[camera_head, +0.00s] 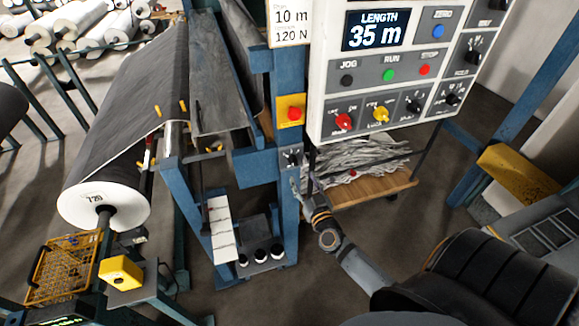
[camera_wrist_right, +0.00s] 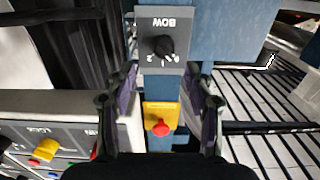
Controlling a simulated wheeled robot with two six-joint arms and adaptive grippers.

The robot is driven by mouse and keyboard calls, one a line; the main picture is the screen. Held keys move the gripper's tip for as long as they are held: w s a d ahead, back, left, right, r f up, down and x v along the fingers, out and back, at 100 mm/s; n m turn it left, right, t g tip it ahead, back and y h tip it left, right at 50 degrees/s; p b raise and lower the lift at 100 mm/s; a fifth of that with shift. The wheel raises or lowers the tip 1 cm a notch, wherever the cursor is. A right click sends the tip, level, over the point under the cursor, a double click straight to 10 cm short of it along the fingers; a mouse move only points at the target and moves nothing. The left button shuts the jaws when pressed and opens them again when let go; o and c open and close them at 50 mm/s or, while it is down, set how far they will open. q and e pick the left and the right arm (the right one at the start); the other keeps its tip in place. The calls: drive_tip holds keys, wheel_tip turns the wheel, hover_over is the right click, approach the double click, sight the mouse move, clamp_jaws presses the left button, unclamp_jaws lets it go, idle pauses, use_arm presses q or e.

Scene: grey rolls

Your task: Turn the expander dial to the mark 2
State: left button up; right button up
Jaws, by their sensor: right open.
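A small grey plate with a black dial (camera_head: 291,158) sits on the blue post below the yellow box with a red button. In the right wrist view the dial (camera_wrist_right: 165,47) shows upside down, its label seeming to read BOW, with small marks including a 2. I cannot tell where its pointer stands. My right gripper (camera_head: 299,188) is just below the dial in the head view. In the right wrist view its two fingers (camera_wrist_right: 162,72) are apart, one on each side of the plate's near end, with nothing between them. My left gripper is not in view.
A yellow box with a red button (camera_head: 291,113) is above the dial; it also shows between the fingers in the wrist view (camera_wrist_right: 161,122). A control panel (camera_head: 385,75) with buttons and knobs hangs to the upper right. A wooden cart (camera_head: 372,188) stands behind the post.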

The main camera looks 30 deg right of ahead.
sight(295, 165)
drive_tip(key=x, duration=0.7)
drive_tip(key=shift+w+a+b, duration=0.15)
drive_tip(key=shift+w+b, duration=0.15)
drive_tip(key=shift+w, duration=0.1)
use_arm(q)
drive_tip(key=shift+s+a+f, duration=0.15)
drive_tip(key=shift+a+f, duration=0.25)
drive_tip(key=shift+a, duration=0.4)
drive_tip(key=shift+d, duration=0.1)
use_arm(e)
drive_tip(key=shift+a, duration=0.1)
drive_tip(key=shift+c, duration=0.3)
clamp_jaws()
